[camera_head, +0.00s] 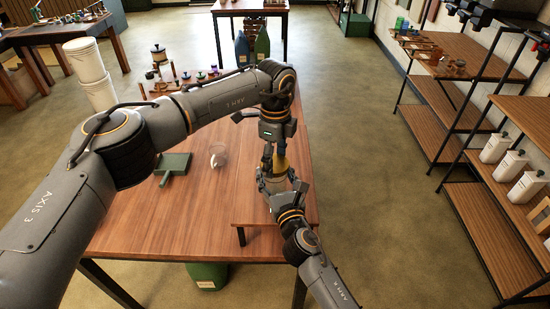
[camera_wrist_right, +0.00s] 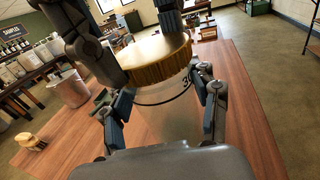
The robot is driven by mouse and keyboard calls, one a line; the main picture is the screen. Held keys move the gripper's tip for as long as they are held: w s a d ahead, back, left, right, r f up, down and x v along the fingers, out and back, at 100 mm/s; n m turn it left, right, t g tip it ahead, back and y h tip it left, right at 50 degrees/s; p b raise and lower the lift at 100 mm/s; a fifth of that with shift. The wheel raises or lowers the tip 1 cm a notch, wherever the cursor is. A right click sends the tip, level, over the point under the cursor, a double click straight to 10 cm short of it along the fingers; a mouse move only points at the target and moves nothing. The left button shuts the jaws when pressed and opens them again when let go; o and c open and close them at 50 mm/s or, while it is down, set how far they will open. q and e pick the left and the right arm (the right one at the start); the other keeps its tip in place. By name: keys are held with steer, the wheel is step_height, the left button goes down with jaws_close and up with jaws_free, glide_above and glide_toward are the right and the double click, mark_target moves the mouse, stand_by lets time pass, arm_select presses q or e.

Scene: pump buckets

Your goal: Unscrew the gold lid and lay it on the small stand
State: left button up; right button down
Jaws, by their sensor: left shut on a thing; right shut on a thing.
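The gold lid (camera_wrist_right: 157,58) sits level on top of a clear glass jar (camera_wrist_right: 165,112) with dark markings. In the head view the lid (camera_head: 281,163) is mostly hidden by my left gripper (camera_head: 273,160), which comes down from above with its fingers on the lid's rim. My right gripper (camera_wrist_right: 162,120) is shut around the jar, a finger on each side below the lid. In the head view the right gripper (camera_head: 275,184) is at the jar near the raised wooden platform (camera_head: 245,212).
The wooden table (camera_head: 140,230) has bare room at its front left. White buckets (camera_head: 86,62) are stacked at the back left. Shelves (camera_head: 440,110) stand apart on the right.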

mark_target(275, 163)
arm_select(q)
steer(key=shift+r, duration=0.25)
steer(key=shift+r, duration=0.9)
steer(key=shift+r, duration=2)
arm_select(e)
steer(key=shift+c, duration=1.4)
jaws_free()
